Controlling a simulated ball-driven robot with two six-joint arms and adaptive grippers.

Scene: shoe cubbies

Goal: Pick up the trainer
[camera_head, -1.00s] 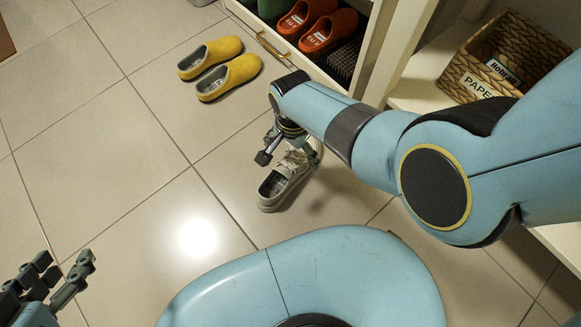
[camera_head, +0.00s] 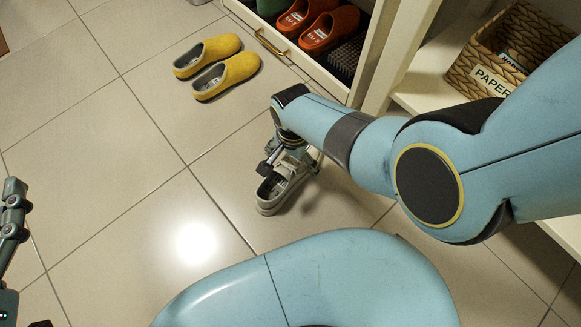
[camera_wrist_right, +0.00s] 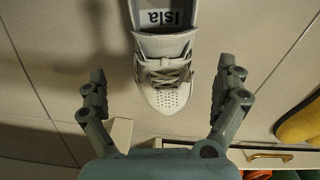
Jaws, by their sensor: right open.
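The trainer (camera_head: 270,197) is a pale grey-beige lace-up shoe standing upright on the tiled floor. In the right wrist view the trainer (camera_wrist_right: 166,72) shows its laces, perforated toe and an "Isla" label inside. My right gripper (camera_head: 290,165) is over its front part, partly hiding it in the head view. In the wrist view my right gripper (camera_wrist_right: 160,70) is open, one finger on each side of the shoe, with a visible gap to both. My left gripper (camera_head: 14,210) is cut off at the left edge; its opening cannot be judged.
A pair of yellow clogs (camera_head: 227,75) lies on the floor further away. Orange clogs (camera_head: 330,30) sit in a cubby with a brass handle (camera_head: 271,42). A wicker basket (camera_head: 515,45) stands on a shelf at the right. The floor left of the trainer is clear.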

